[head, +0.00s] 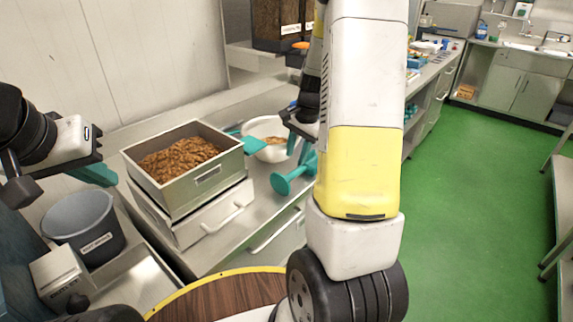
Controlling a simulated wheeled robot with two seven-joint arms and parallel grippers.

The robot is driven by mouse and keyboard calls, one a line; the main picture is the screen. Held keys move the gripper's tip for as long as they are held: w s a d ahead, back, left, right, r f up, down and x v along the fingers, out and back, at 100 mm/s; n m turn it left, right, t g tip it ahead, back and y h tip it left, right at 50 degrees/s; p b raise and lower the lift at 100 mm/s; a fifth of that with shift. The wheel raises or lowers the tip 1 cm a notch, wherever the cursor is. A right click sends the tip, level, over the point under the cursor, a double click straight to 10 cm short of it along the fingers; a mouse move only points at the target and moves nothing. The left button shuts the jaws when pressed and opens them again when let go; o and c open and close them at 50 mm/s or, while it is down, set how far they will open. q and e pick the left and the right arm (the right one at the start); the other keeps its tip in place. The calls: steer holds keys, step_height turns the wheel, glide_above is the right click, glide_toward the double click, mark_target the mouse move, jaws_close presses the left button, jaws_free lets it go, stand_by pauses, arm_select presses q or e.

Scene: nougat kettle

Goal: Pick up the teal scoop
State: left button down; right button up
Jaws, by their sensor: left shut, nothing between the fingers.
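A teal, flat-bladed tool that looks like the scoop (254,145) lies at the left rim of a white bowl (264,127) on the steel counter. Another teal tool with a round disc end (282,184) is in front of the bowl; its upper part is near my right gripper. My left gripper (100,172) is shut and empty, left of the crate, with a teal piece at its tip. My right gripper (290,122) is over the bowl's right side, partly hidden by my own arm, so its jaws cannot be read.
A metal crate (205,187) of brown nuts stands on a grey drawer box (202,222). A grey bucket (84,222) is at the left. A round wooden top (222,300) with a yellow edge is in front. The green floor (470,210) at right is clear.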

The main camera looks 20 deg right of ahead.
mark_target(297, 170)
steer(key=x, duration=0.3)
steer(key=d+x, duration=0.1)
steer(key=x, duration=0.5)
steer(key=shift+d+f, duration=0.15)
steer(key=shift+d, duration=0.1)
jaws_close()
